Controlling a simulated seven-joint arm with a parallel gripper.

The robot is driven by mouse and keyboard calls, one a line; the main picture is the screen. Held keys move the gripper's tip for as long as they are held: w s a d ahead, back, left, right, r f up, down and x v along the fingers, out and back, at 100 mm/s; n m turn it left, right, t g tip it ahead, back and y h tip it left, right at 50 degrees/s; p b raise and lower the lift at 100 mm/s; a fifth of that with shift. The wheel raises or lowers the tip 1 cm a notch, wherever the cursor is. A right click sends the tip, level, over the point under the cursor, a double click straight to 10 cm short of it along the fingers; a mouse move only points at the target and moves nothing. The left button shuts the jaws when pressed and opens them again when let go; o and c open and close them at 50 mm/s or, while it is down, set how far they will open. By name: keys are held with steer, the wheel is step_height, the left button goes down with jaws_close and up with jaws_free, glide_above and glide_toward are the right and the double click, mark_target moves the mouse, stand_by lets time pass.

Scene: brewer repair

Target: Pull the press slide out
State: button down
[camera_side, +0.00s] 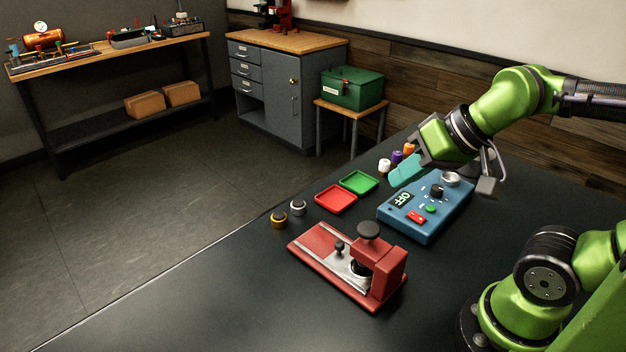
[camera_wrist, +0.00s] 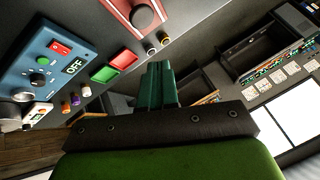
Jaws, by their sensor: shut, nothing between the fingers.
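The press (camera_side: 388,272) is a red block on a red base, with a round black knob (camera_side: 369,230) on top. Its silver slide (camera_side: 322,245) lies along the base and carries a small black knob (camera_side: 339,246). The slide's inner end is hidden under the press block. In the wrist view, part of the red press (camera_wrist: 118,10) shows at the top edge. My gripper (camera_side: 394,184) has teal fingers that are shut and empty. It hangs above the far left part of the blue control box, away from the press. The shut fingers also show in the wrist view (camera_wrist: 158,72).
The blue control box (camera_side: 424,214) reads OFF. A red tray (camera_side: 336,199) and a green tray (camera_side: 358,182) lie left of it. Two small knobs, brass (camera_side: 279,220) and silver (camera_side: 298,207), stand behind the press. The table in front of the press is clear.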

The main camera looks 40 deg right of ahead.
steer(key=c, duration=1.8)
jaws_free()
steer(key=shift+c, duration=0.2)
steer(key=shift+o, duration=1.1)
steer(key=shift+f, duration=0.1)
steer(key=o, duration=0.7)
steer(key=w+f+g, duration=0.1)
steer(key=w+a+g, duration=0.1)
steer(key=w, duration=0.1)
steer(key=shift+f+n, duration=0.3)
steer(key=shift+f, duration=0.1)
steer(key=shift+c, duration=0.2)
steer(key=m+g+h, duration=0.1)
steer(key=g+h, duration=0.1)
steer(key=g, duration=0.3)
glide_above(340, 243)
steer(key=shift+f, duration=1.3)
step_height(340, 243, down, 16)
steer(key=shift+f, duration=0.1)
jaws_close()
